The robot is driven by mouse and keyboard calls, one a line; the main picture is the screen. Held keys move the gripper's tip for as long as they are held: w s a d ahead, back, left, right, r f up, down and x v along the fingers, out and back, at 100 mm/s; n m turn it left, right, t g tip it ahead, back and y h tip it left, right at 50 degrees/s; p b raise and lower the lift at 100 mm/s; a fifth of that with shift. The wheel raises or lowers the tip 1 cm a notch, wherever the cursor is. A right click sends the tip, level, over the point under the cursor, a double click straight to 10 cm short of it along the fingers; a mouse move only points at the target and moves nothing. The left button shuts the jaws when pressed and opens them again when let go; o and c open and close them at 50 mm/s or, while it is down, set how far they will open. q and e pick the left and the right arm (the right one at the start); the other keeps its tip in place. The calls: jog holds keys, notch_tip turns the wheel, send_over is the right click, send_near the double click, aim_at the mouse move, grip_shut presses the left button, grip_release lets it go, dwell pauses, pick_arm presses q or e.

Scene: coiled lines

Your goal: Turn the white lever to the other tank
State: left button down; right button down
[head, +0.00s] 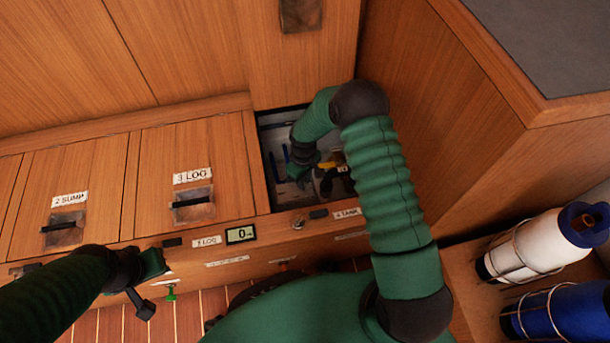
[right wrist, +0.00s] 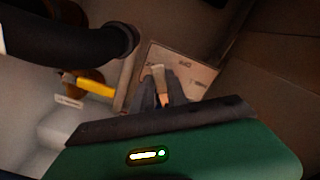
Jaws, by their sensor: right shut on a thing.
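In the right wrist view, a pale narrow piece, apparently the white lever (right wrist: 159,74), stands between the dark fingers of my right gripper (right wrist: 165,92). The fingers are shut on it, in front of a pale plate. In the head view, my right arm reaches down into the open locker, where my right gripper (head: 300,172) is low and partly hidden; the lever cannot be made out there. My left gripper (head: 146,284) hangs in front of the locker bench at lower left, away from the lever; its jaw opening is unclear. The tanks cannot be made out.
A yellow handle (right wrist: 95,87) and a thick dark hose (right wrist: 70,38) are close beside my right gripper. The locker opening (head: 264,150) has tight wooden edges. Closed lids labelled 2 SUMP (head: 95,195) and 3 LOG (head: 165,150) lie left.

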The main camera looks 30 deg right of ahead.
jog(key=m+p, duration=0.1)
jog(key=a+m+p, duration=0.1)
jog(key=shift+s+a+r+m+p, duration=0.15)
jog(key=shift+r+m+p, duration=0.15)
jog(key=shift+m, duration=0.1)
jog(key=shift+a+f+m+p, duration=0.1)
jog(key=shift+a+m+p, duration=0.3)
jog(key=shift+m+p, duration=0.35)
jog(key=shift+a+f+m+p, duration=0.1)
jog(key=shift+a+m+p, duration=0.45)
jog(key=shift+m, duration=0.7)
jog(key=shift+w+a+m+p, duration=0.2)
jog(key=shift+a+m+p, duration=0.2)
jog(key=shift+m, duration=0.5)
jog(key=shift+f, duration=0.1)
jog(key=c, duration=1.3)
grip_release()
